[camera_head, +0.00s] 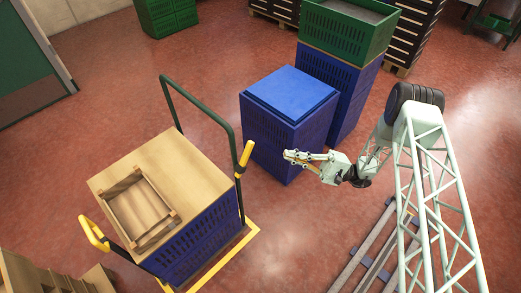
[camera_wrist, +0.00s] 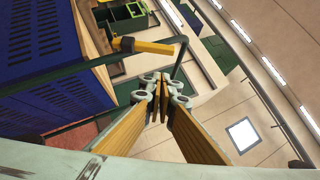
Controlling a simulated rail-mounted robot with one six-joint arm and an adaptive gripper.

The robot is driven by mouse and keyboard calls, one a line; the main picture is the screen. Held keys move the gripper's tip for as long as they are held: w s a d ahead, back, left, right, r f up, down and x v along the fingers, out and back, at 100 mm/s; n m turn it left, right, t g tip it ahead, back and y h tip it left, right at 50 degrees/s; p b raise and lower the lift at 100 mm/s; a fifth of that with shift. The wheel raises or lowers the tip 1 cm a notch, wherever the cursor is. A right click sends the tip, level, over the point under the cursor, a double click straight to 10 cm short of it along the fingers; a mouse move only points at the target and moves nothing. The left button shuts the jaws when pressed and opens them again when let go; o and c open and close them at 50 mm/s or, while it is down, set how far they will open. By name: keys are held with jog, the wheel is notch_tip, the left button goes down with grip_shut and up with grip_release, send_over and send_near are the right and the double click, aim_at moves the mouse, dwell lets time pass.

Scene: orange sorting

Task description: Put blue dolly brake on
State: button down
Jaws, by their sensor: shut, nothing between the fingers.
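The dolly has a yellow base frame (camera_head: 232,258), a dark green bar handle (camera_head: 202,104) and carries a blue crate (camera_head: 196,240) with a wooden top. A yellow lever (camera_head: 244,158) is on the handle's right post, and another yellow piece (camera_head: 93,235) is at the dolly's left corner. I cannot tell which part is the brake, or its state. My gripper (camera_head: 287,155) is shut and empty, to the right of the yellow lever and apart from it. In the wrist view, the shut fingertips (camera_wrist: 163,82) lie below a yellow bar (camera_wrist: 147,46), with a gap between.
A blue crate stack (camera_head: 288,95) stands just behind my gripper, with a green crate (camera_head: 345,32) on a taller stack behind. A wooden tray (camera_head: 140,208) lies on the dolly's load. The red floor (camera_head: 290,225) between dolly and rail is clear.

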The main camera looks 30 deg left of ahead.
aim_at(244, 160)
jog(key=shift+a+r, duration=0.1)
dwell(0.3)
jog(key=s+d+r+b+x, duration=0.1)
jog(key=s+x, duration=0.1)
jog(key=x, duration=1)
jog(key=shift+s, duration=0.25)
jog(key=shift+r, duration=0.1)
jog(key=shift+r+n+h, duration=0.2)
jog(key=shift+n+h, duration=0.1)
jog(key=shift+n, duration=0.1)
dwell(0.3)
